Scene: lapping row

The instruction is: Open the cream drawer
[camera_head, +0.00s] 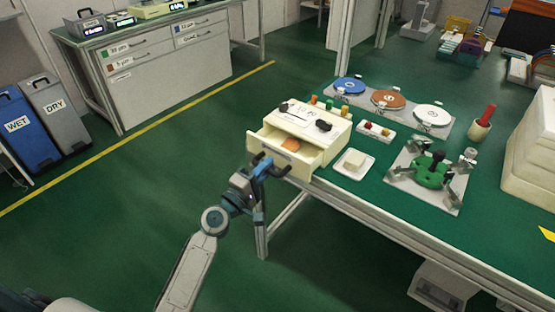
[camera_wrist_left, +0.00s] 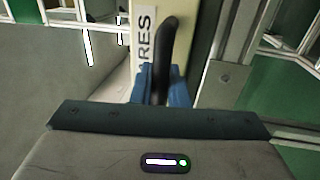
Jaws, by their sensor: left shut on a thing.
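The cream drawer (camera_head: 302,170) is pulled partly out of a small cream cabinet (camera_head: 317,124) at the left edge of the green-topped bench. An orange-brown block (camera_head: 293,146) shows inside it. My left gripper (camera_head: 264,165) is at the drawer's front, shut on its dark handle. The rest of the label is hidden. My right gripper is in neither view.
A white dish (camera_head: 354,165) with a pale block stands right of the cabinet. A green fixture (camera_head: 432,172) on a plate and a tray of coloured discs (camera_head: 388,100) are farther along the bench (camera_head: 400,220). Green floor left of the bench is clear.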

